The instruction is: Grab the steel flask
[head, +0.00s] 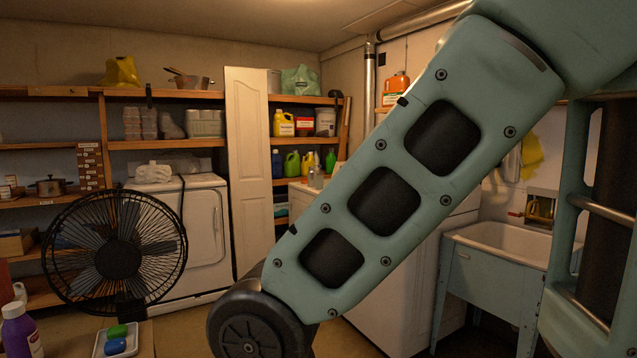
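I cannot make out a steel flask anywhere in the head view. My arm crosses the picture from the upper right to the lower middle and hides much of the room behind it. My gripper is out of view, so its opening and anything it holds are hidden. The utility sink (470,285), pale basin on a blue-grey stand, is at the right, partly behind my arm.
A black fan (115,255) stands at the left before a white appliance (200,240). At the lower left are a purple bottle (20,332) and a white tray (100,345) holding green and blue items. Crowded shelves (165,144) line the back wall.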

